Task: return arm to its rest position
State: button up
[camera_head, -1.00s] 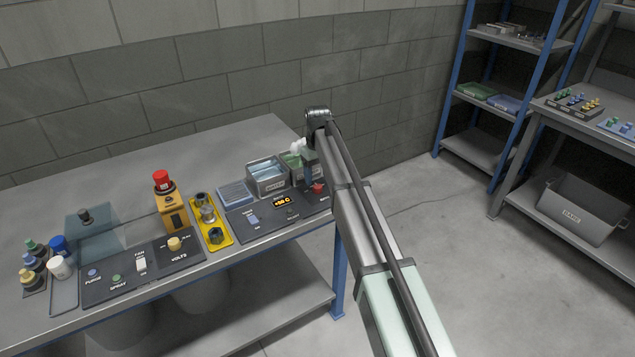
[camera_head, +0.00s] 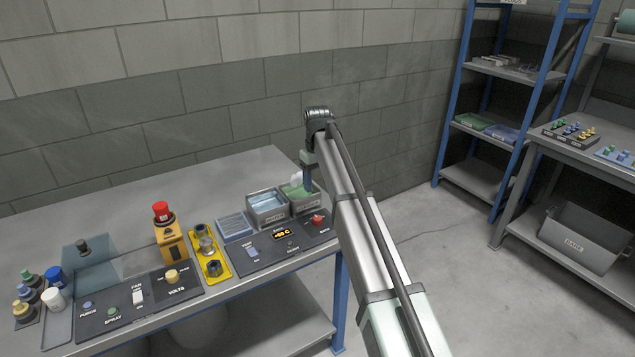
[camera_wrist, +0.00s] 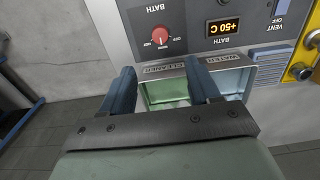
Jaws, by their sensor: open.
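My gripper (camera_head: 308,170) hangs from the end of my outstretched arm, above the right end of the bench, by the green-lined cleaner bath (camera_head: 306,204). In the wrist view my gripper (camera_wrist: 162,86) shows two dark blue fingers spread apart with nothing between them. The cleaner bath (camera_wrist: 165,92) lies below and beyond the fingers. A small whitish thing (camera_head: 297,180) shows at the cleaner bath, partly hidden by the gripper; I cannot tell what it is.
The blue-lined water bath (camera_head: 267,207) stands left of the cleaner bath. The bath panel (camera_head: 272,246), a yellow tray (camera_head: 212,262) and an orange post with a red button (camera_head: 161,212) share the bench (camera_head: 130,205). A blue-framed shelf (camera_head: 463,110) stands right.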

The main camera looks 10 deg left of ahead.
jog(key=w+d+f+m+t+y, duration=0.1)
jog(key=d+f+m, duration=0.2)
jog(key=d+f, duration=0.6)
jog(key=w+d+f+m+t+y, duration=0.1)
jog(key=w+d+f+m, duration=0.3)
jog(key=d, duration=0.8)
jog(key=s+d+f+m, duration=0.1)
jog(key=s+d+f, duration=0.35)
jog(key=f, duration=0.25)
jog(key=s+d+f+m, duration=0.1)
jog(key=s+d+f, duration=0.35)
jog(key=f, duration=0.25)
jog(key=s+d+f+g, duration=0.2)
jog(key=s+f, duration=0.8)
jog(key=s, duration=0.2)
jog(key=s+d+f+g, duration=0.2)
jog(key=s+d+f, duration=0.1)
jog(key=s+f, duration=0.8)
jog(key=s+d+f+g+h, duration=0.1)
jog(key=s+f+g, duration=0.1)
jog(key=s, duration=1.3)
jog(key=s+d+f+g+h, duration=0.1)
jog(key=s+f, duration=0.4)
jog(key=s, duration=1)
jog(key=shift+s+d+g, duration=0.2)
jog(key=shift+d+g, duration=0.35)
jog(key=shift+g, duration=0.35)
jog(key=shift+f, duration=0.1)
